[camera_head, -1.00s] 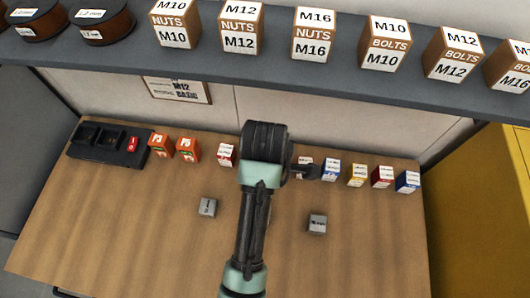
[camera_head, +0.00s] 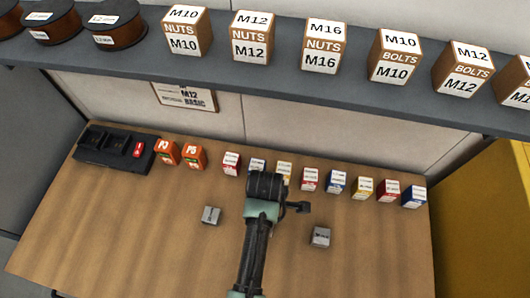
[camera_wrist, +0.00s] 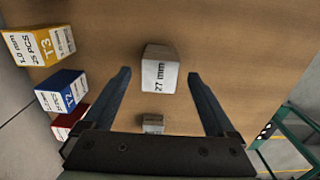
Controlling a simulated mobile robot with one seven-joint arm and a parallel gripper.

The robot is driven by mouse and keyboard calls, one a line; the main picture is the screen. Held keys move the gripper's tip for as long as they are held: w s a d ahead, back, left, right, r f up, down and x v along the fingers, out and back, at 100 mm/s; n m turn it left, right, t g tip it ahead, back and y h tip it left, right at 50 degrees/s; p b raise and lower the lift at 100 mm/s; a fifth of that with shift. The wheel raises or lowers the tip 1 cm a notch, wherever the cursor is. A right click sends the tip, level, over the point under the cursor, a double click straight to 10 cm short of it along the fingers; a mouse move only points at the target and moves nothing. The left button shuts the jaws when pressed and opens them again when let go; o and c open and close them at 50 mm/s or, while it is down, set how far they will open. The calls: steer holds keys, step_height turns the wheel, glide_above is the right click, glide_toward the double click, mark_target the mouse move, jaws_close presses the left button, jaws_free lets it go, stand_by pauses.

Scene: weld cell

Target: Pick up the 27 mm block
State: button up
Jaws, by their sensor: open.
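The 27 mm block (camera_wrist: 160,72) is a small grey block with a white label reading "27 mm". In the wrist view it lies on the wooden table ahead of my gripper (camera_wrist: 160,73), between the lines of the two fingers. The fingers are apart, with nothing held. By the order of the boxes, it appears to be the right-hand grey block (camera_head: 320,236) in the head view, where its label is too small to read.
A second grey block (camera_head: 211,215) lies left of my arm; it also shows low in the wrist view (camera_wrist: 153,122). Small labelled boxes (camera_head: 336,182) line the table's back, with orange boxes (camera_head: 193,156) and a black tray (camera_head: 112,150) at left. A shelf (camera_head: 290,85) overhangs behind.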

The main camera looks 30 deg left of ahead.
steer(key=shift+f, duration=0.45)
steer(key=c, duration=1.4)
jaws_close()
steer(key=shift+r, duration=0.15)
